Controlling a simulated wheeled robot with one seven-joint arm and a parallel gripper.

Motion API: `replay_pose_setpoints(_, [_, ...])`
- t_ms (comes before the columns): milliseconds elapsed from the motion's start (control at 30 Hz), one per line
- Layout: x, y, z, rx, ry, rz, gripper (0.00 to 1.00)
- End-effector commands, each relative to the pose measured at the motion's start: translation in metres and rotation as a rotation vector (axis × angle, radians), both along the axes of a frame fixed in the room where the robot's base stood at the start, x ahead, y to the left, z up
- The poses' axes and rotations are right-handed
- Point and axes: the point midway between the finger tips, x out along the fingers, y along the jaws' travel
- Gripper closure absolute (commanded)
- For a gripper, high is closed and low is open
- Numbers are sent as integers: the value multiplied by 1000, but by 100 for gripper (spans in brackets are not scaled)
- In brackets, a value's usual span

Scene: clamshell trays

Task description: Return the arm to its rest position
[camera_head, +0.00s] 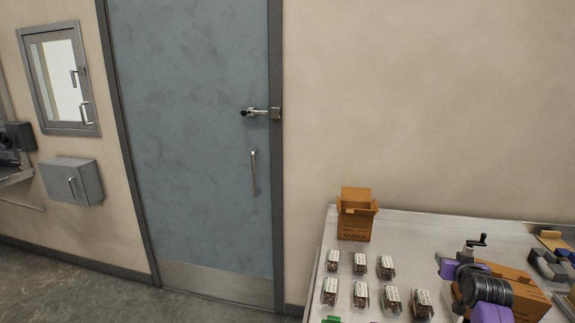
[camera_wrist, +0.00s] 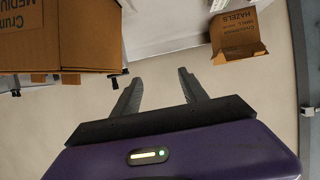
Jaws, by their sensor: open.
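My gripper (camera_wrist: 158,88) shows in the wrist view with its two grey fingers spread apart and nothing between them. In the head view my purple and black arm is at the lower right, over the table in front of a cardboard box; its fingers cannot be made out there. Several clear clamshell trays with white labels and brown contents stand in two rows on the metal table (camera_head: 420,222), such as the front-left tray (camera_head: 329,292) and a back-row tray (camera_head: 386,267). My arm is to the right of these rows.
An open carton (camera_head: 356,218) stands at the table's back left; a carton marked Hazels (camera_wrist: 236,36) shows in the wrist view. A larger cardboard box (camera_head: 522,291) lies behind my arm. A grey-blue door (camera_head: 190,140) is at left.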

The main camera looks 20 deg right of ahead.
Motion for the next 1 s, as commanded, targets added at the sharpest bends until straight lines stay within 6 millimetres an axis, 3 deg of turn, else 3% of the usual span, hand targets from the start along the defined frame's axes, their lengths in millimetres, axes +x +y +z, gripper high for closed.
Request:
replay_pose_setpoints(33, [-7, 21, -14, -19, -21, 14, 49])
replay_pose_setpoints(100, [-17, 46, -23, -49, -60, 32, 49])
replay_pose_setpoints(433, [-87, 173, -49, -151, -220, 135, 49])
replay_pose_setpoints(700, [-166, 271, -47, -187, -320, 235, 49])
replay_pose_setpoints(1000, [-263, 360, -26, -185, -384, 354, 49])
